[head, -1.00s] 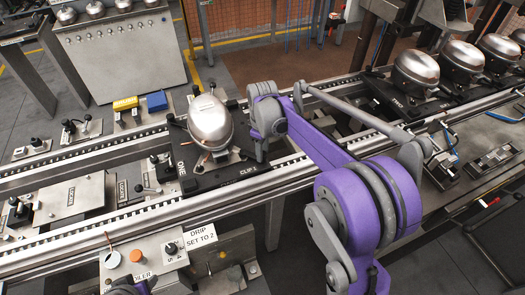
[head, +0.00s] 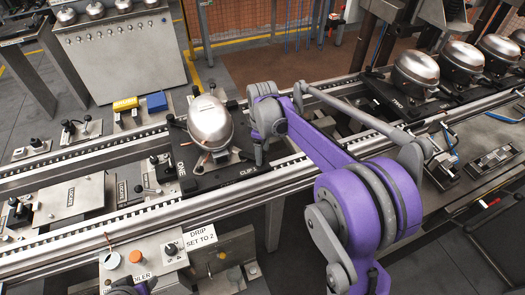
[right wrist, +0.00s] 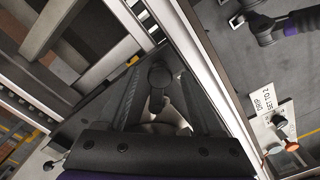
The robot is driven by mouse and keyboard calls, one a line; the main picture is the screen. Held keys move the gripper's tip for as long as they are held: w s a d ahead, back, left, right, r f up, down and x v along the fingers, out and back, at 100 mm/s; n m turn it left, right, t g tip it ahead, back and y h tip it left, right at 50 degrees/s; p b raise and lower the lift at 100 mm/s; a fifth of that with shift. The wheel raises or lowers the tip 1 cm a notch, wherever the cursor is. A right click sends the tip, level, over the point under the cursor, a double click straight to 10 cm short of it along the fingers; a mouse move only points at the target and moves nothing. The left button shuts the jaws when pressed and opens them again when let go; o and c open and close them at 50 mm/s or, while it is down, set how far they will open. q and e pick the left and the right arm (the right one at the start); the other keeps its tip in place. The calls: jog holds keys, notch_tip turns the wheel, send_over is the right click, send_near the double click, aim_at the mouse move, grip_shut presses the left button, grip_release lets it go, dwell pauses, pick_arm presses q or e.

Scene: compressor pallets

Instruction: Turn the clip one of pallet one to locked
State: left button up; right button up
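Pallet one (head: 176,191) is a black plate on the conveyor, marked ONE and CLIP 1 in the head view. It carries a shiny metal compressor (head: 210,122). My right gripper (head: 259,160) points down at the pallet's right side, beside the compressor, close to the CLIP 1 label. In the right wrist view its two ridged fingers (right wrist: 160,85) stand apart, with a round-ended dark part between them. I cannot tell whether that part is the clip or whether they touch it. Clip one is mostly hidden in the head view. My left gripper shows in the right wrist view (right wrist: 263,32), its fingers unclear.
Conveyor rails (head: 100,226) run along both sides of the pallet. A panel (head: 170,250) with knobs and a DRIP SET TO 2 sign (head: 200,234) stands in front. Another pallet with a compressor (head: 422,68) is at the right. Metal fixtures (head: 70,200) lie left of pallet one.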

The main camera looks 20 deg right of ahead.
notch_tip(320, 180, up, 11)
jog(key=shift+p, duration=0.35)
dwell(0.3)
jog(key=shift+f, duration=0.1)
dwell(0.3)
jog(key=s+a+f+m+t, duration=0.1)
jog(key=s+a+f+m, duration=0.1)
jog(key=s, duration=0.6)
jog(key=s+a+f+m+t, duration=0.2)
jog(key=s+f+m, duration=0.2)
jog(key=s, duration=0.4)
jog(key=s+a+f+m+t, duration=0.2)
jog(key=s+a+f+m, duration=0.1)
jog(key=s, duration=0.5)
jog(key=shift+p, duration=0.4)
